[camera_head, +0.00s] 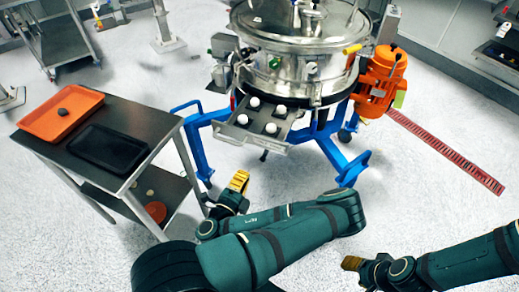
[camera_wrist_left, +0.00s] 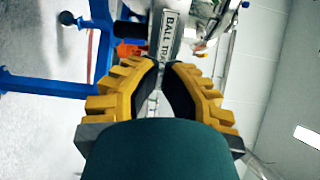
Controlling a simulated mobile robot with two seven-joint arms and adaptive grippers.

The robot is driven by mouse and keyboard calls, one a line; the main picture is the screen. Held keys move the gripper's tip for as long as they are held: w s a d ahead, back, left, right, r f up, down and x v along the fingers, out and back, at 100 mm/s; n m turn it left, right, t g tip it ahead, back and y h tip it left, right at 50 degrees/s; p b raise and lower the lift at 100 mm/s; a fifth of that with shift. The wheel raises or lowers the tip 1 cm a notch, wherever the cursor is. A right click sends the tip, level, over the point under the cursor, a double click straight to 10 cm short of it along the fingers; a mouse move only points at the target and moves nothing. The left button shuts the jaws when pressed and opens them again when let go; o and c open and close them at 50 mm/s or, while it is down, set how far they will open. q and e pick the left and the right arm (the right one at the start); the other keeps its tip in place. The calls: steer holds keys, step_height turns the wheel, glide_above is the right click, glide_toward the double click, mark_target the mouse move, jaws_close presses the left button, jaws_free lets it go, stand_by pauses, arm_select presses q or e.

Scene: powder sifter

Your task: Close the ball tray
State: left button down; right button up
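The ball tray (camera_head: 256,124) is a grey metal drawer that sticks out from the front of the round steel sifter (camera_head: 290,75). Several white balls (camera_head: 254,103) sit in it. My left gripper (camera_head: 238,181) has yellow fingers and is in front of and below the tray, apart from it. In the left wrist view, a plate lettered "BALL TRA…" (camera_wrist_left: 168,32) shows just beyond the left fingertips (camera_wrist_left: 162,66). These tips are close together, and I cannot tell if they are fully shut. My right gripper (camera_head: 353,263) is low at the right, away from the tray; its opening is unclear.
Blue legs (camera_head: 195,150) of the sifter stand on both sides below the tray. An orange motor (camera_head: 383,80) is at its right. A steel cart (camera_head: 165,122) at the left carries an orange tray (camera_head: 45,125) and a black tray (camera_head: 105,150). The floor in front is clear.

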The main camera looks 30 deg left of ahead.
mark_target(262, 145)
arm_select(q)
steer(key=w, duration=0.4)
steer(key=w+a, duration=0.1)
steer(key=w, duration=0.3)
steer(key=w+a+b, duration=0.1)
steer(key=w, duration=0.3)
steer(key=shift+w, duration=0.4)
arm_select(e)
steer(key=shift+w+f, duration=0.15)
steer(key=shift+f, duration=0.45)
arm_select(q)
steer(key=shift+w, duration=0.1)
